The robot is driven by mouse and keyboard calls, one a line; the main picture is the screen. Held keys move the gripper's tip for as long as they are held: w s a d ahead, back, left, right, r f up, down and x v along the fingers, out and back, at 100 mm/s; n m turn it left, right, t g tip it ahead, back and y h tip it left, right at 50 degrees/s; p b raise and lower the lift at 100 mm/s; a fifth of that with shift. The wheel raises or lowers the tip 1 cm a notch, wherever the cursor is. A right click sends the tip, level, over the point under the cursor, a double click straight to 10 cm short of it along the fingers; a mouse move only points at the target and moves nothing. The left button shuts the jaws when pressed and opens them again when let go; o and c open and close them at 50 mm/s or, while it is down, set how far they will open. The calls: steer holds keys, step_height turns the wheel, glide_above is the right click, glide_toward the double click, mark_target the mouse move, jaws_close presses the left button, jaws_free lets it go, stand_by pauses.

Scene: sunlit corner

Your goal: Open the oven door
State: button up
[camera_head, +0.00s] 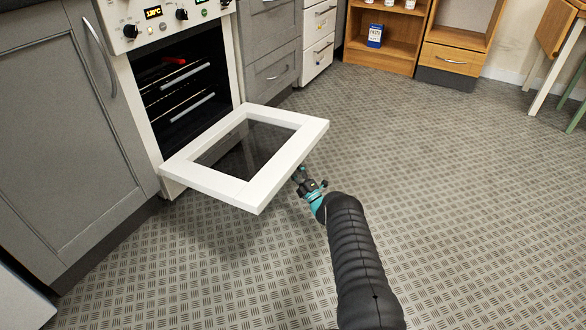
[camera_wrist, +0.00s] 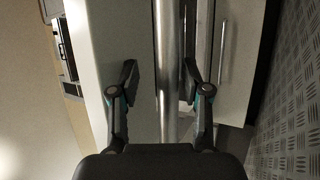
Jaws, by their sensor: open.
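The oven (camera_head: 152,22) is white, with a control panel on top. Its door (camera_head: 288,158), a white frame around a dark glass pane, is swung down and stands out from the oven almost flat. My gripper (camera_head: 300,172) is at the outer edge of the door, low over the floor, with its tips partly hidden. In the wrist view my gripper (camera_wrist: 160,68) is open, with a finger on each side of a metal bar handle (camera_wrist: 168,40). The fingers look apart from the bar. The door's white panel (camera_wrist: 97,50) shows left of the bar.
The dark oven cavity (camera_head: 185,115) holds racks and a small red item (camera_head: 173,60). Grey cabinets (camera_head: 60,120) stand left of the oven, white drawers (camera_head: 318,40) right. A wooden shelf (camera_head: 390,50) stands at the back. The patterned floor (camera_head: 450,190) is clear on the right.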

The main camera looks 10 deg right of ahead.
steer(key=v, duration=1.1)
